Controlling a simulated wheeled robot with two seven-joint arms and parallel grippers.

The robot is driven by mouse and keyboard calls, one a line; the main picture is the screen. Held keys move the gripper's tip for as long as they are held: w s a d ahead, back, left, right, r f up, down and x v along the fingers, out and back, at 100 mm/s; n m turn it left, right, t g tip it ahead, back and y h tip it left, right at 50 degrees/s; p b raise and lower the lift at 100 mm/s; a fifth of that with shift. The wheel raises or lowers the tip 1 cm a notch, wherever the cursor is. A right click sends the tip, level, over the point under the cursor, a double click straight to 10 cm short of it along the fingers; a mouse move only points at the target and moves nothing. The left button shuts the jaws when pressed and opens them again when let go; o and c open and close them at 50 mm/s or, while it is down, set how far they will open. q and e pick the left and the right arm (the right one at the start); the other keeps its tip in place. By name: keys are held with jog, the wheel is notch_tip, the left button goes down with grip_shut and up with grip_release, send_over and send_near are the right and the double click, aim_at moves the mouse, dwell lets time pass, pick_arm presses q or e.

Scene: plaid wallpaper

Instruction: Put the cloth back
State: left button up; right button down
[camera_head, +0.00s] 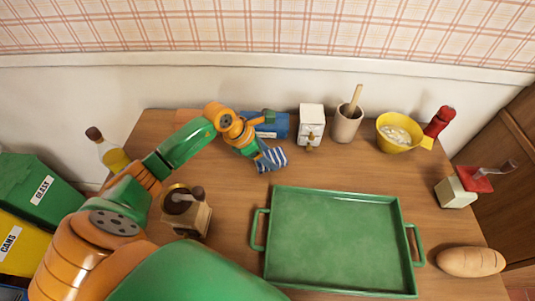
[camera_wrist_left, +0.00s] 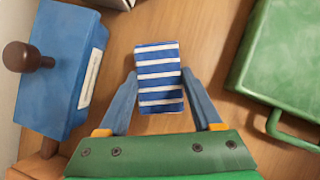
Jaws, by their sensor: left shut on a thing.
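The cloth (camera_head: 271,158) is blue with white stripes and folded. It is at the back left of the wooden table, just behind the green tray's left corner. In the left wrist view the cloth (camera_wrist_left: 160,76) sits between the two blue fingers of my left gripper (camera_wrist_left: 160,88), which is shut on it. In the head view my left gripper (camera_head: 258,155) reaches over from the left with its fingers at the cloth. I cannot tell whether the cloth touches the table. My right gripper is not in view.
A green tray (camera_head: 335,240) lies empty at the front. A blue box (camera_head: 273,126), also in the left wrist view (camera_wrist_left: 62,65), is close behind the gripper. A white box (camera_head: 311,122), utensil pot (camera_head: 347,125) and yellow bowl (camera_head: 397,137) line the back. A coffee grinder (camera_head: 190,216) stands left.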

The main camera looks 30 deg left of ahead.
pick_arm(q)
jog(key=o, duration=1.3)
jog(key=shift+a+r+p, duration=0.1)
jog(key=shift+r+p, duration=0.25)
jog(key=b+v, duration=0.1)
jog(key=v, duration=1)
jog(key=shift+s+r, duration=0.2)
jog(key=shift+s, duration=0.05)
jog(key=shift+a, duration=0.1)
